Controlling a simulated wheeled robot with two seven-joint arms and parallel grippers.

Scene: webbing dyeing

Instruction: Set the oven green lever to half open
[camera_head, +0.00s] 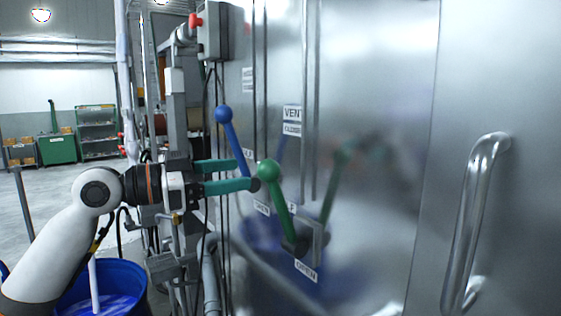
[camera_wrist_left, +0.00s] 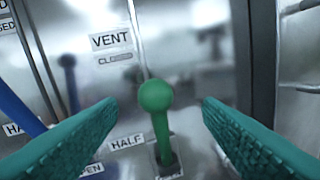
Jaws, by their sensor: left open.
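The green lever (camera_head: 276,196) with a ball knob stands on the shiny metal oven wall, tilted up and to the left from its pivot. An "OPEN" label (camera_head: 305,271) sits below it. In the left wrist view the green lever (camera_wrist_left: 158,115) shows between the two teal fingers, with a "HALF" label (camera_wrist_left: 128,142) to its left. My left gripper (camera_head: 250,173) is open, its fingertips close to the green knob. In the wrist view the fingers lie on either side of the knob with gaps. My right gripper is not in view.
A blue lever (camera_head: 231,139) stands just left of the green one, behind my left fingers. A large metal door handle (camera_head: 472,225) is at the right. A blue barrel (camera_head: 104,290) stands at the lower left. Pipes and cables run beside the wall.

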